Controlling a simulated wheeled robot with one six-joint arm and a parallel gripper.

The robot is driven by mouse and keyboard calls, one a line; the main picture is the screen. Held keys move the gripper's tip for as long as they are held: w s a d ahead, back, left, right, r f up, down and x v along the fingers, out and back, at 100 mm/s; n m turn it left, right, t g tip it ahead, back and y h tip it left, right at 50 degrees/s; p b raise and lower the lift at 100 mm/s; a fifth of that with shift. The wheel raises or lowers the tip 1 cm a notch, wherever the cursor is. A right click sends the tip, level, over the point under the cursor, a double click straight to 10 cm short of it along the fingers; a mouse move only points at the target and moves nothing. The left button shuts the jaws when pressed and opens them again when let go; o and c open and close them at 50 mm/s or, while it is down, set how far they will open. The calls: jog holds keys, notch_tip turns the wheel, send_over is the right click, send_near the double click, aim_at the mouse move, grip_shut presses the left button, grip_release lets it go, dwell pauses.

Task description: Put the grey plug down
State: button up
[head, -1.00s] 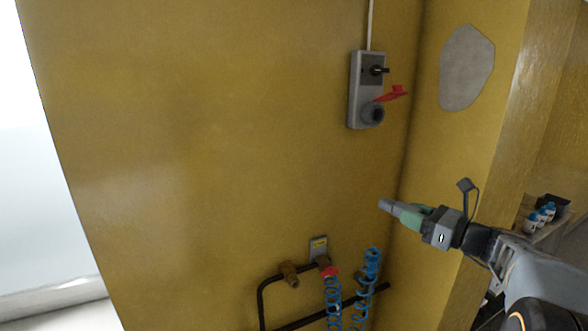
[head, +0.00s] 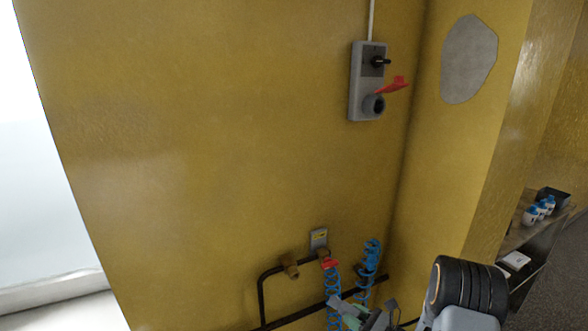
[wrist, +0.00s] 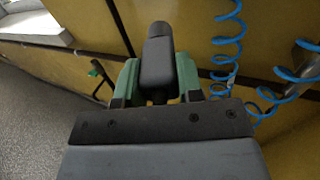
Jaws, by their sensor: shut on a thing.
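The grey plug (wrist: 158,62) is held between the green fingers of my gripper (wrist: 155,82) in the wrist view. It points away from the wrist, in front of the yellow wall. In the head view my gripper (head: 362,312) is low at the bottom edge, close to the blue coiled hoses, and partly cut off. The plug's tip (head: 334,301) shows there as a small grey end. The gripper is shut on the plug. No surface touching the plug can be made out.
A grey socket box (head: 367,80) with a red flap hangs on the yellow wall. Blue coiled hoses (head: 370,258) hang by a black pipe rail (head: 262,295) with brass fittings. A shelf (head: 522,232) with several bottles stands at right. Grey floor (wrist: 35,110) is open at left in the wrist view.

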jog(key=m+t+h, duration=0.2)
jog(key=shift+w+d+h, duration=0.1)
jog(key=shift+d+h, duration=0.1)
jog(key=shift+h, duration=0.1)
jog(key=shift+m+t+h, duration=0.9)
jog(key=shift+h, duration=0.1)
jog(key=shift+s+f+h, duration=0.1)
jog(key=shift+s+h, duration=0.15)
jog(key=shift+h, duration=0.05)
jog(key=shift+s+a, duration=0.2)
jog(key=shift+a, duration=0.45)
jog(key=shift+d, duration=0.1)
